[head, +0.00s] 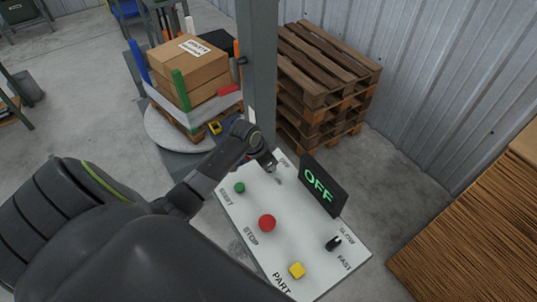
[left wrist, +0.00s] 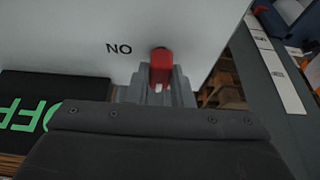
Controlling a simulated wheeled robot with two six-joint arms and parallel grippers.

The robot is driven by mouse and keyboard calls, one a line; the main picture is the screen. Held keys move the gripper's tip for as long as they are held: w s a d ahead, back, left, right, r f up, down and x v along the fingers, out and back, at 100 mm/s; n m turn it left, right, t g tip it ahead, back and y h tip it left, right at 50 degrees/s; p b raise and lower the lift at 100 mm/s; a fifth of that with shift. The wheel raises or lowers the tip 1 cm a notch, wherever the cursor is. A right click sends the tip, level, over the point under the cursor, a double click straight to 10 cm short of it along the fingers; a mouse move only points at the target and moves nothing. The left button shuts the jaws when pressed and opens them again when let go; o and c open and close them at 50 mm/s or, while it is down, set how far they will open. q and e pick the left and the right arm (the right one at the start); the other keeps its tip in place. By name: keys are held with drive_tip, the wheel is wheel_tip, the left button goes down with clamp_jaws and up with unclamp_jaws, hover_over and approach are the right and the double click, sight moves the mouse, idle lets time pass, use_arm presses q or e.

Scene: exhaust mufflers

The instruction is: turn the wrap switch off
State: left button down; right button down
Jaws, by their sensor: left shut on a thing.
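The white control panel (head: 245,222) lies below the post, with a dark display (head: 322,186) reading OFF in green at its right edge. My left gripper (head: 274,174) is at the panel's far end, by a small printed label. In the left wrist view, a red switch lever (left wrist: 161,66) stands between the fingers of my left gripper (left wrist: 158,88), which is shut on it. The lettering beside the lever is ON, seen upside down. The display (left wrist: 45,115) also shows there, upside down. The lever is hidden by my gripper in the head view. My right gripper is out of view.
The panel also bears a green button (head: 239,187), a red button (head: 267,223), a yellow button (head: 297,270) and a black knob (head: 333,243). A grey post (head: 259,75) rises behind my gripper. Boxes (head: 187,65) on a turntable and stacked pallets (head: 318,80) stand beyond.

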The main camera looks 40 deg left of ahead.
use_arm(q)
drive_tip(key=shift+r, duration=0.1)
drive_tip(key=c, duration=1.3)
unclamp_jaws()
drive_tip(key=shift+s+a+r, duration=0.15)
drive_tip(key=shift+r, duration=0.4)
drive_tip(key=b+v, duration=0.2)
drive_tip(key=v, duration=1.4)
drive_tip(key=shift+s+b, duration=0.2)
drive_tip(key=shift+b, duration=0.2)
